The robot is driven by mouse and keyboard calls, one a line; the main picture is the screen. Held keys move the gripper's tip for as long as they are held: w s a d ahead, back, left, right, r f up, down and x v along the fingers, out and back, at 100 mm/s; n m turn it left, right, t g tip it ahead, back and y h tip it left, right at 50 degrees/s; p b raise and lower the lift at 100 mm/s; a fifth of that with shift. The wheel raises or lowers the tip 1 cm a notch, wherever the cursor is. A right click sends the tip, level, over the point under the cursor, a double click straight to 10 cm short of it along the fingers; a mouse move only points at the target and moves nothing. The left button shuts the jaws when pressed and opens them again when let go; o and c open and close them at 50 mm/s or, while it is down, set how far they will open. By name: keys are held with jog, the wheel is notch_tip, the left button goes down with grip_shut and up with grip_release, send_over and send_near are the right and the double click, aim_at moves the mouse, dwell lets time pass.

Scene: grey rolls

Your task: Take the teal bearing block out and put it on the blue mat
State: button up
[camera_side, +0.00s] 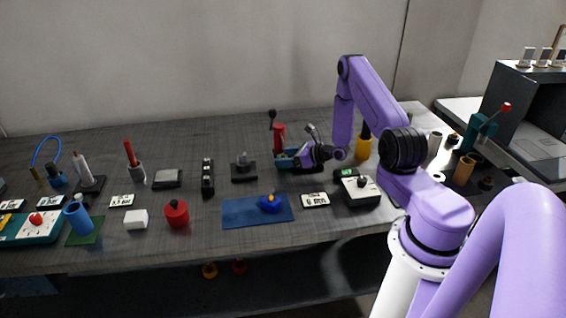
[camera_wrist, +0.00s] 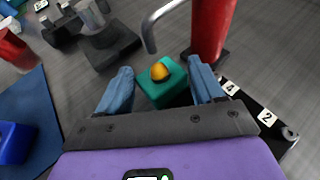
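The teal bearing block (camera_wrist: 165,92), with an orange ball on top, sits between the two blue fingers of my gripper (camera_wrist: 160,88) in the wrist view. The fingers are apart, with a gap at the left finger; the block is close to the right finger, and I cannot tell whether they touch. In the side view my gripper (camera_side: 287,157) is low at the back of the bench, by a red cylinder, and largely hides the block. The blue mat (camera_side: 240,216) lies nearer the front; its edge also shows in the wrist view (camera_wrist: 38,108).
A blue block with a yellow top (camera_side: 270,203) sits on the mat's right part; the mat's left part is bare. The red cylinder (camera_wrist: 211,28) and a bent grey rod (camera_wrist: 149,32) stand close behind the teal block. A black numbered strip (camera_wrist: 262,122) lies to its right.

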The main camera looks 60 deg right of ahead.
jog(key=c, duration=0.4)
jog(key=shift+o, duration=0.2)
jog(key=shift+r, duration=0.1)
jog(key=shift+r, duration=0.1)
jog(key=shift+r, duration=0.55)
jog(key=s+a, duration=0.5)
jog(key=shift+s+a+f, duration=0.15)
jog(key=shift+s+a, duration=0.25)
notch_tip(320, 180, up, 14)
